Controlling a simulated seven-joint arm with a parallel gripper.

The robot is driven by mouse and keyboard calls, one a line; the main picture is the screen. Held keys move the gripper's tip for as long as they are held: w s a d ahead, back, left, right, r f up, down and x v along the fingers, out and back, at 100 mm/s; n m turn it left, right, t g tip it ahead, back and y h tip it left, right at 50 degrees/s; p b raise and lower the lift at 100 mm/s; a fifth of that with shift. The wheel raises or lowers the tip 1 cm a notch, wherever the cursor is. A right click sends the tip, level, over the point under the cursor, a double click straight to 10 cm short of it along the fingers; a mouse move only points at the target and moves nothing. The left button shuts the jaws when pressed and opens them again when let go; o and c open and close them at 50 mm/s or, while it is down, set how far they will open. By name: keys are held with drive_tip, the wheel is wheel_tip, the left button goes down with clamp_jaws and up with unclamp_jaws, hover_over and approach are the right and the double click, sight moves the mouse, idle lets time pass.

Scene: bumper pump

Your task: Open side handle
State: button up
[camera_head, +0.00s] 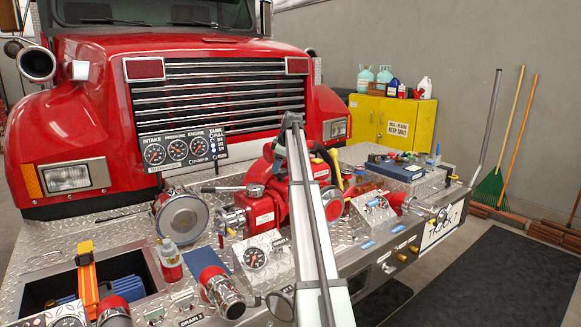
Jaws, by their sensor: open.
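The red pump (265,207) stands on the diamond-plate bumper in the middle, partly hidden behind my long pale arm link. A dark lever handle (222,189) sticks out to the left at the pump's upper left side. A silver fitting (232,218) is on the pump's left side. At the right, a red and silver valve (398,203) has small metal parts at its outer end. I cannot tell which of these is the side handle. My arm link rises from the bottom edge up to the pump. My gripper's fingers cannot be made out.
A gauge panel (182,149) stands behind. A pressure gauge (255,258), a bottle (170,261), a red-capped fitting (220,290) and an open bin (40,272) crowd the front left. A blue box (395,167) lies at right. The floor mat (500,275) is clear.

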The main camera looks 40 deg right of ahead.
drive_tip(key=shift+m+h, duration=0.3)
drive_tip(key=shift+m, duration=0.3)
drive_tip(key=shift+s+d+f, duration=0.2)
drive_tip(key=shift+s+d, duration=0.15)
drive_tip(key=shift+d, duration=0.45)
drive_tip(key=shift+s+d+f, duration=0.2)
drive_tip(key=shift+s+d, duration=0.2)
drive_tip(key=shift+d, duration=0.4)
drive_tip(key=shift+s+d+f, duration=0.2)
drive_tip(key=shift+s+d, duration=0.15)
drive_tip(key=shift+d, duration=0.45)
